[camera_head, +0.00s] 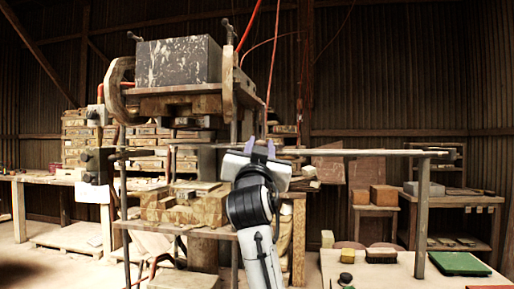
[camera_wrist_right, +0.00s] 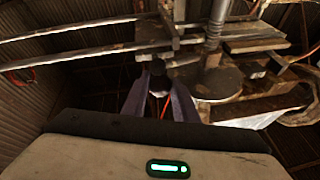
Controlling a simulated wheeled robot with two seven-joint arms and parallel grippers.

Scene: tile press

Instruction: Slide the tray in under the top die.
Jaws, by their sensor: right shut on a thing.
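My right gripper (camera_head: 261,147) is raised at the middle of the head view, at the right side of the press. In the right wrist view its two purple fingers (camera_wrist_right: 159,98) are closed around a dark knob-like handle (camera_wrist_right: 158,68), which I take to be the tray's. The tray itself is not clear in either view. The press carries a dark marbled block (camera_head: 178,61) on a worn wooden plate (camera_head: 180,90), which seems to be the top die. Stepped wooden blocks (camera_head: 185,209) sit lower in the press. My left gripper is out of view.
A long rail (camera_head: 360,152) runs right from the press to a post (camera_head: 422,215). A pale table (camera_head: 390,270) at lower right holds a brush (camera_head: 381,255) and a green tray-like slab (camera_head: 458,264). Shelves and workbenches line the back wall.

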